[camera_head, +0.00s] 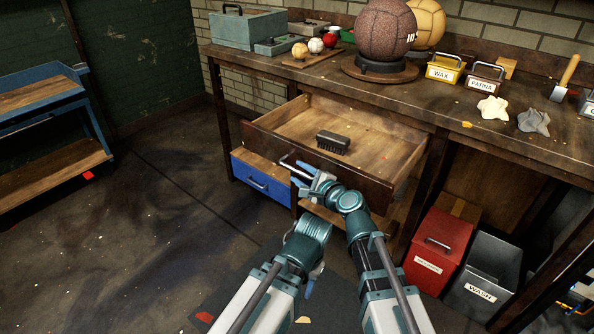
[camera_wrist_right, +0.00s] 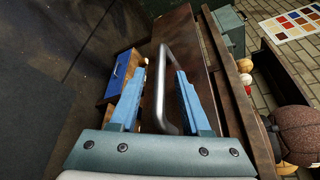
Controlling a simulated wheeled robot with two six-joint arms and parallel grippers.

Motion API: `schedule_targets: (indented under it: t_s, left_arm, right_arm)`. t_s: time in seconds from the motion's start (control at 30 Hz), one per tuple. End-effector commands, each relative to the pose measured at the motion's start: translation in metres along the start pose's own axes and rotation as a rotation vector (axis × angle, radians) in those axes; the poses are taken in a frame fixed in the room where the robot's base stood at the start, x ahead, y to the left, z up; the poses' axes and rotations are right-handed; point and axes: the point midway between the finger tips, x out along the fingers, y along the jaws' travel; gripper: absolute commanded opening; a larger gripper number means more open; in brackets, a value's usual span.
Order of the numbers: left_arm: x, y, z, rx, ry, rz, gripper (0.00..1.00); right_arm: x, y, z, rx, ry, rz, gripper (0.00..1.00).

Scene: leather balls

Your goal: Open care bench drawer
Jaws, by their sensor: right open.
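The care bench drawer (camera_head: 390,150) is pulled well out from under the bench top, and its inside shows. A dark brush (camera_head: 333,142) lies in it. My right gripper (camera_head: 310,180) is at the drawer front, by the metal bar handle (camera_head: 293,166). In the right wrist view the handle (camera_wrist_right: 161,85) stands between the two blue fingers of my open right gripper (camera_wrist_right: 163,85), with gaps to them. My left arm ends low in front of the drawer; a blue part of its gripper (camera_head: 313,280) peeks out, mostly hidden.
A blue drawer (camera_head: 260,181) sits lower left, below the open drawer. A red bin (camera_head: 437,252) and a grey WASH bin (camera_head: 484,278) stand at the right. The bench top (camera_head: 440,95) holds balls and labelled boxes.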

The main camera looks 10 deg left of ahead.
Motion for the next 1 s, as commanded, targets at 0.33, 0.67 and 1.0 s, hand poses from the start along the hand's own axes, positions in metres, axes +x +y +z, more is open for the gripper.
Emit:
schedule_targets:
  t_s: [0.33, 0.67, 1.0]
  left_arm:
    - [-0.011, -0.001, 0.001, -0.001, 0.000, 0.002, 0.50]
    - [-0.011, -0.001, 0.001, -0.001, 0.000, 0.002, 0.50]
    - [-0.008, -0.001, 0.001, -0.001, 0.000, 0.002, 0.50]
  right_arm:
    - [-0.053, 0.000, 0.000, 0.001, 0.001, 0.000, 0.47]
    - [-0.053, 0.000, 0.000, 0.001, 0.000, 0.000, 0.47]
    - [-0.049, 0.010, 0.007, 0.102, -0.079, 0.067, 0.47]
